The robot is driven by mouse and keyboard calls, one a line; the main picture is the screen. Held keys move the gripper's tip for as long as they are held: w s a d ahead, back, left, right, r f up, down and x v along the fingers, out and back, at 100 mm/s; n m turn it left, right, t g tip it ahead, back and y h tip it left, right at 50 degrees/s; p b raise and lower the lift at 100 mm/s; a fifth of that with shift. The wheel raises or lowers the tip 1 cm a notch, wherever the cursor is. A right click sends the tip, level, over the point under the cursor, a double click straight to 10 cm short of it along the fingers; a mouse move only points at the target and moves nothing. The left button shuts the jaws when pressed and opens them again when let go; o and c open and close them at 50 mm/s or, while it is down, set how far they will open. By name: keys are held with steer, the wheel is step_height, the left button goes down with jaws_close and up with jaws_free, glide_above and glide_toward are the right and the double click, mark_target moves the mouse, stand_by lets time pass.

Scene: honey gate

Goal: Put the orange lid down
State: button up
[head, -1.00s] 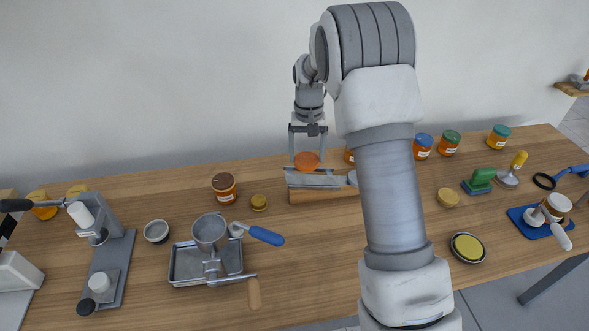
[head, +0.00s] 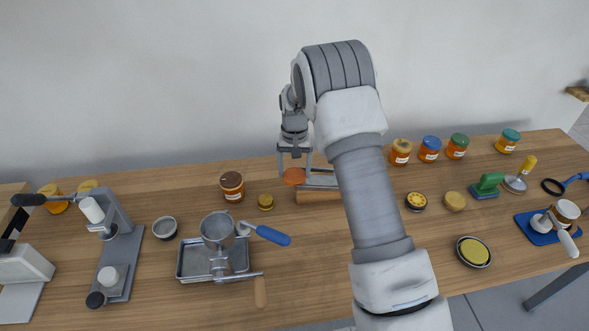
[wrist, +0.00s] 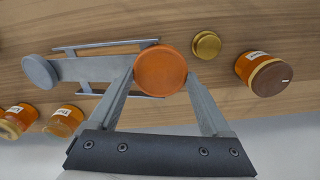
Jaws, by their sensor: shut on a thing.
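The orange lid (head: 294,177) is a flat round disc. My gripper (head: 294,172) is shut on it near the back of the table, at the left end of a low wooden block with grey rails (head: 319,190). In the wrist view the orange lid (wrist: 161,70) sits between the two fingertips of my gripper (wrist: 161,78). It overlaps the right end of the rails there. I cannot tell whether the lid touches the rails or hangs above them.
A brown-lidded jar (head: 232,186) and a small gold lid (head: 265,202) stand left of the block. A metal tray with a funnel-like cup (head: 216,230) is nearer. Several lidded jars (head: 430,149) stand at the back right. Bare table lies in front of the block.

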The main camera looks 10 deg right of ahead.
steer(key=o, duration=1.2)
steer(key=shift+f, duration=0.1)
steer(key=shift+o, duration=0.2)
step_height(320, 180, up, 12)
step_height(320, 180, up, 9)
steer(key=t, duration=0.1)
glide_above(294, 174)
steer(key=s+d, duration=0.2)
steer(key=s, duration=0.3)
steer(key=s+d+r+t, duration=0.2)
steer(key=s+r, duration=0.5)
steer(key=s, duration=0.3)
steer(key=s+d+n+t, duration=0.1)
steer(key=s+d+t, duration=0.1)
steer(key=s, duration=1.8)
steer(key=shift+s+n+t, duration=0.15)
steer(key=shift+n+t, duration=0.15)
steer(key=shift+n, duration=0.1)
